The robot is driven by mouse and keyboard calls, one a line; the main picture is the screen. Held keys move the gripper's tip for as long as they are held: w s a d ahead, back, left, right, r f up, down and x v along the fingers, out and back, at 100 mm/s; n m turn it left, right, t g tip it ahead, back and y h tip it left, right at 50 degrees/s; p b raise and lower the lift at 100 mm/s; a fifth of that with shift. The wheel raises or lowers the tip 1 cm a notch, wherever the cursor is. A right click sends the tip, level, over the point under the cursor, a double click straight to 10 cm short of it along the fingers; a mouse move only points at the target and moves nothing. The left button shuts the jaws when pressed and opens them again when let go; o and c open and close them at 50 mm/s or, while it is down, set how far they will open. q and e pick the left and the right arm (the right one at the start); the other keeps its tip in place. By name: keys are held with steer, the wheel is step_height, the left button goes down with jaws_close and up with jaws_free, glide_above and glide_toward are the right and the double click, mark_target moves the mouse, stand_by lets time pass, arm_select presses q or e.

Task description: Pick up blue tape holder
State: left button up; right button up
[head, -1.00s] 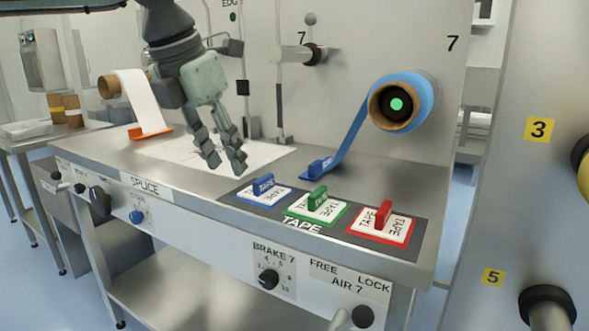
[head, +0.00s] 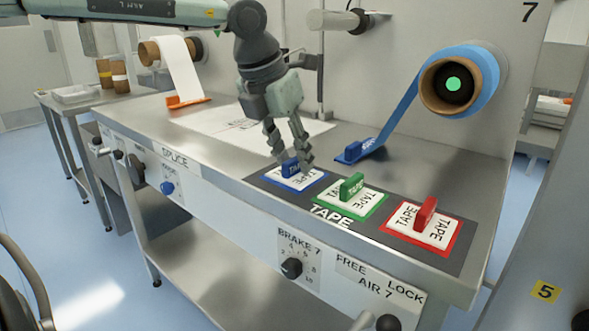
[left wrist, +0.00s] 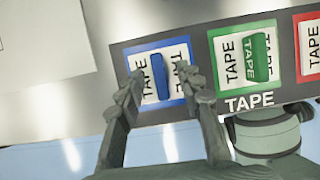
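The blue tape holder (head: 290,168) stands on its blue-bordered white pad at the left end of the dark tape mat. It also shows in the left wrist view (left wrist: 160,77). My left gripper (head: 292,162) is over it with its fingers apart. In the left wrist view the fingertips (left wrist: 168,88) lie on either side of the blue handle, with gaps between. I cannot tell from these views whether the fingers touch it. My right gripper does not show.
A green holder (head: 351,187) and a red holder (head: 426,213) stand to the right on the same mat (head: 375,236). Another blue holder (head: 353,151) sits behind at the end of blue web from a roll (head: 487,75). White paper (head: 225,128) lies behind left on the steel table.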

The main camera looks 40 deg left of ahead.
arm_select(q)
jaws_close()
steer(key=shift+r, duration=0.15)
stand_by(0.4)
